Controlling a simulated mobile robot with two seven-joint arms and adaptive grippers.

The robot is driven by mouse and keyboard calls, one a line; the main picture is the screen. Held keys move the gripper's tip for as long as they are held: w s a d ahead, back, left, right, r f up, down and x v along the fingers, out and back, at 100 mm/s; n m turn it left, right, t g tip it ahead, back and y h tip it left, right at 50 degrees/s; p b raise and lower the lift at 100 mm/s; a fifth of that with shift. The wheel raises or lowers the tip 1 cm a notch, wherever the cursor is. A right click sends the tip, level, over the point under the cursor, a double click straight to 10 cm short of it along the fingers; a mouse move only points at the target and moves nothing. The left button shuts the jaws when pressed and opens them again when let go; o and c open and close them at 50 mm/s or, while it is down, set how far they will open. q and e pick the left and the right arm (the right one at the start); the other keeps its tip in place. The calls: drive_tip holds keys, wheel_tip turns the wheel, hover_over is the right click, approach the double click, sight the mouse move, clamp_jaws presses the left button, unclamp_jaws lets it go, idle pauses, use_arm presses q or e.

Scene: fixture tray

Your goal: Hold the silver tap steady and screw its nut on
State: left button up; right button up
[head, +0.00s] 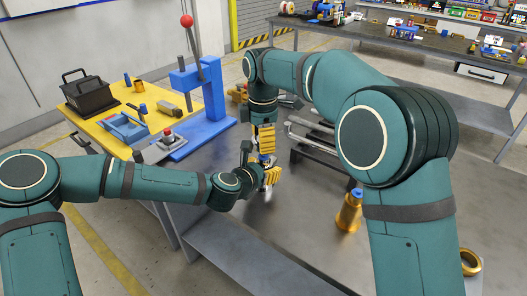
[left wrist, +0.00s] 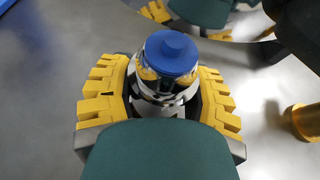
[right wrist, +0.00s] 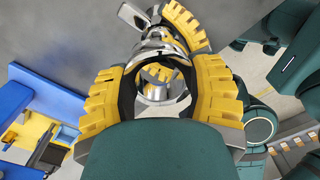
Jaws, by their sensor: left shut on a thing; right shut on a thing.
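The silver tap shows in the left wrist view with a blue cap (left wrist: 172,54) on a chrome body. My left gripper (left wrist: 170,95) is shut around that body. In the head view my left gripper (head: 268,175) is just below my right gripper (head: 263,140), over the grey table. In the right wrist view my right gripper (right wrist: 162,85) is shut on a chrome, ring-like piece, apparently the nut (right wrist: 160,90). A chrome bar of the tap (right wrist: 135,15) sticks out beyond it. The fingers hide where nut and tap meet, so I cannot tell their contact.
A brass tap (head: 349,212) with a blue top stands on the table to the right, and a brass ring (head: 470,262) lies at lower right. A dark rack (head: 312,145) stands behind. A blue press (head: 205,100) and yellow table (head: 125,115) are on the left.

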sight(262, 158)
drive_tip(key=shift+f, duration=1.25)
drive_tip(key=shift+f, duration=0.15)
drive_tip(key=shift+f, duration=0.75)
drive_tip(key=shift+s+a+f, duration=0.1)
drive_tip(key=shift+f, duration=0.45)
